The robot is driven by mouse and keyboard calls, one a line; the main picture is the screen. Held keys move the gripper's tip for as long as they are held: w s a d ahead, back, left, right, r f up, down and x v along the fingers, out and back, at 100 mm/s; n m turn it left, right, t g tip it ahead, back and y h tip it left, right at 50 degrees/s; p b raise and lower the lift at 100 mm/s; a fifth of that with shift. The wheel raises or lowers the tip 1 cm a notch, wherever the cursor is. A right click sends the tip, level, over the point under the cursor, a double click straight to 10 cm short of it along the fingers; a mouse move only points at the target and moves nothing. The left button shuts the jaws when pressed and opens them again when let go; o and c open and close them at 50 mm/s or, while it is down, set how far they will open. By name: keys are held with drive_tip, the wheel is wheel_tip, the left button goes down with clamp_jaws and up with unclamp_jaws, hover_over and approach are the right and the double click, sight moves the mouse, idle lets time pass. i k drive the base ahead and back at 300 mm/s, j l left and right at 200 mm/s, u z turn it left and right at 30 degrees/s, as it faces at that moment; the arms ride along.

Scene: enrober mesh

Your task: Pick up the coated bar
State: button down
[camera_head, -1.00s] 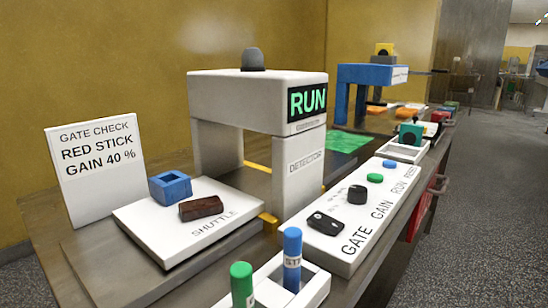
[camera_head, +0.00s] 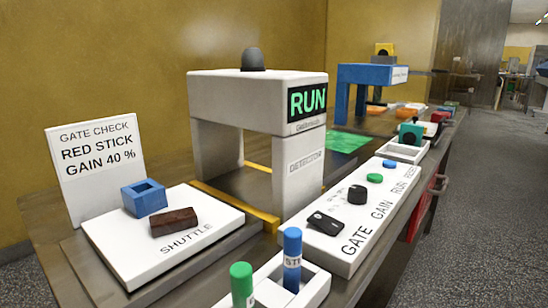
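The coated bar (camera_head: 174,222) is a dark brown block lying on the white shuttle plate (camera_head: 130,265), just above the word SHUTTLE. A small blue open-topped box (camera_head: 144,198) stands behind it to the left on the same plate. The plate sits left of the white detector arch (camera_head: 257,88), whose screen (camera_head: 307,102) reads RUN in green. My gripper is not in view.
A white sign (camera_head: 95,165) reads GATE CHECK, RED STICK, GAIN 40 %. A control panel (camera_head: 318,258) with knobs lies right of the arch. A white holder (camera_head: 315,282) with a green stick (camera_head: 242,285) and a blue stick (camera_head: 292,260) is in front.

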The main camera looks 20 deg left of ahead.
sight(175, 221)
drive_tip(key=u, duration=1.1)
